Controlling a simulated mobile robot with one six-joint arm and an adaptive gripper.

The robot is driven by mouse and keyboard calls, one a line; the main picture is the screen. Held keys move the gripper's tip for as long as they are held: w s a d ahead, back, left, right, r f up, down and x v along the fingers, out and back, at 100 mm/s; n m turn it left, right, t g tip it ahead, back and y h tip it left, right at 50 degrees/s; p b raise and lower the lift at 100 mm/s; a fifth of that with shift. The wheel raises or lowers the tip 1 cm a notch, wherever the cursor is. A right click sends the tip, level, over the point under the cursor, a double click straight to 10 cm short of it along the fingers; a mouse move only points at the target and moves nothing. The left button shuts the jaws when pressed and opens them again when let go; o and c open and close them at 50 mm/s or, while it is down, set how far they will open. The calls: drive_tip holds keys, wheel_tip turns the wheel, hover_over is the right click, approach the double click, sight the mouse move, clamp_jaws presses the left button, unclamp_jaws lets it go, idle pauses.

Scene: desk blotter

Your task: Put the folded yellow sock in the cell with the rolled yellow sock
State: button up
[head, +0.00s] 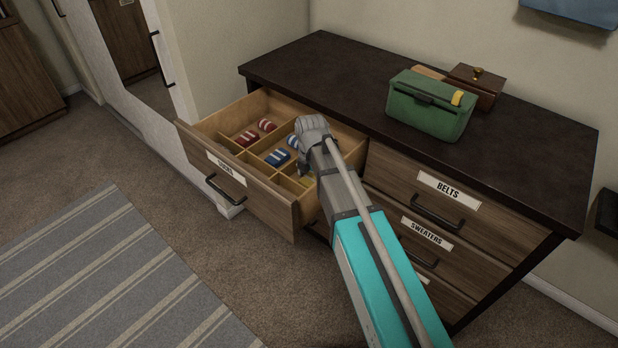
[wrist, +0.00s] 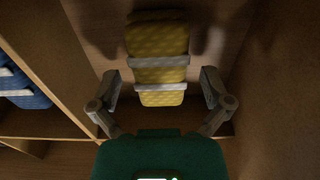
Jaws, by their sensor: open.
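A yellow sock (wrist: 158,75) with two pale grey bands lies in a wooden cell in the wrist view. It looks flat like a folded one, but I cannot be sure whether it is the folded or the rolled sock. No second yellow sock shows clearly apart from it. A little yellow (head: 306,181) shows in the open drawer beside my gripper in the head view. My gripper (wrist: 160,92) is open, its fingers apart on either side of the sock's near end. In the head view my gripper (head: 316,135) reaches down into the drawer's right part, hiding some cells.
The drawer (head: 270,209) has thin wooden dividers. Red socks (head: 247,138) and blue socks (head: 277,158) lie in other cells. A blue sock (wrist: 28,97) is left of the divider in the wrist view. A green bag (head: 425,108) stands on the dresser top (head: 335,65).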

sight(314, 179)
wheel_tip(314, 179, up, 12)
drive_tip(key=p, duration=1.1)
idle(0.9)
drive_tip(key=s+d+m, duration=0.6)
drive_tip(key=d+m, duration=0.4)
drive_tip(key=m, duration=0.4)
drive_tip(key=s+d+m, duration=0.6)
drive_tip(key=d+m, duration=0.3)
drive_tip(key=m, duration=0.5)
drive_tip(key=shift+s+d, duration=0.35)
drive_tip(key=shift+s, duration=0.05)
